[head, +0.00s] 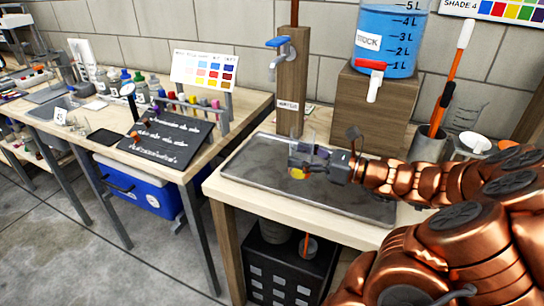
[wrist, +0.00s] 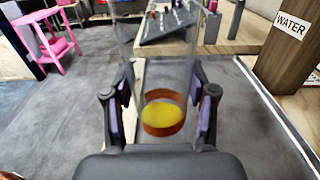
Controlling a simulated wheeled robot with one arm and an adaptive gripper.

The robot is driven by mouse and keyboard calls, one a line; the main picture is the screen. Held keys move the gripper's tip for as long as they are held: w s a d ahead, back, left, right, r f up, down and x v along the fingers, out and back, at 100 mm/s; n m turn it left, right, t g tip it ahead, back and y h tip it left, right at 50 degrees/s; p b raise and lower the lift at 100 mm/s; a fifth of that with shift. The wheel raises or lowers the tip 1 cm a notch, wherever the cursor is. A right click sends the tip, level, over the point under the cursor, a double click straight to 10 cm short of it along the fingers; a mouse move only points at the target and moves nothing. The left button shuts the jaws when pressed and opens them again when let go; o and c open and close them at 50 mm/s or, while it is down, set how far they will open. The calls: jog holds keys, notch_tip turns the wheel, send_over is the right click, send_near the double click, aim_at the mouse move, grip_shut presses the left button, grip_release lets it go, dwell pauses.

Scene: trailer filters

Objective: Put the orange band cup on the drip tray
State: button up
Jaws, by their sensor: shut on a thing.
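The orange band cup (wrist: 163,118) is clear, with an orange-brown band around yellow contents near one end. It stands between the purple-padded fingers of my gripper (wrist: 163,105) in the wrist view. My gripper (head: 305,160) is shut on the cup in the head view, where the cup (head: 297,173) shows small, its yellow part low. The drip tray (head: 345,197) is a flat grey rectangle with a raised rim on the wooden bench. The cup is over the tray's back middle part in the head view; whether it touches the tray I cannot tell.
A wooden post with a blue-handled tap (head: 290,85), labelled WATER in the wrist view, stands behind the tray. A blue STOCK tank (head: 388,40) with a red-handled tap sits on a wooden block to the right. The tray's front and left parts are clear.

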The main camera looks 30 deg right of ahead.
jog(key=w, duration=0.5)
jog(key=w+d+f, duration=0.1)
jog(key=w, duration=0.4)
jog(key=w+d, duration=0.1)
jog(key=w, duration=0.4)
jog(key=shift+w+f, duration=0.25)
jog(key=shift+f, duration=1.75)
jog(key=shift+f, duration=0.15)
jog(key=o, duration=1.5)
jog(key=shift+o, duration=0.2)
